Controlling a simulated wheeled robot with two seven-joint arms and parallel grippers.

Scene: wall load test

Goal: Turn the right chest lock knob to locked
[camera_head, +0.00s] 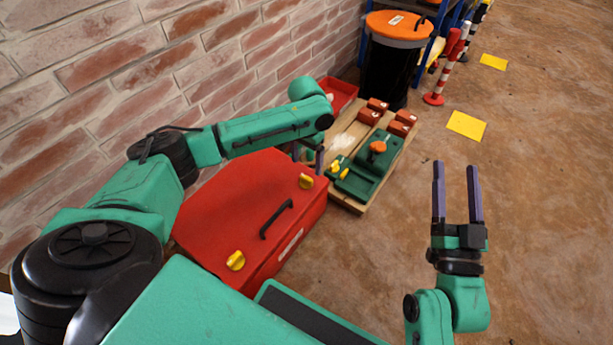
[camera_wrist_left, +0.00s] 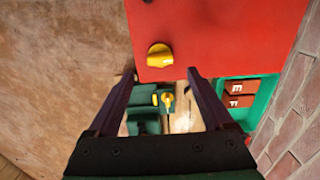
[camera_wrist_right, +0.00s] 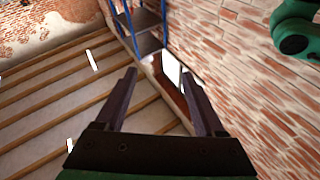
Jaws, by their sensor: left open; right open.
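A red chest (camera_head: 235,205) stands by the brick wall in the head view. A black handle (camera_head: 276,219) lies between two yellow knobs, the far one (camera_head: 305,182) and the near one (camera_head: 236,260). My left gripper (camera_head: 310,157) is beyond the far knob, partly hidden by its own arm. In the left wrist view one yellow knob (camera_wrist_left: 159,57) on the red chest shows just ahead of the open left gripper (camera_wrist_left: 160,73), with nothing between the fingers. Its ridge lies roughly sideways there. My right gripper (camera_head: 456,166) is open and empty over bare floor.
A wooden board (camera_head: 349,203) with a green fixture (camera_head: 378,148) and red blocks lies beyond the chest. Behind it stand a red bin (camera_head: 342,92) and a black barrel with an orange lid (camera_head: 398,25). The brown floor at right is mostly free.

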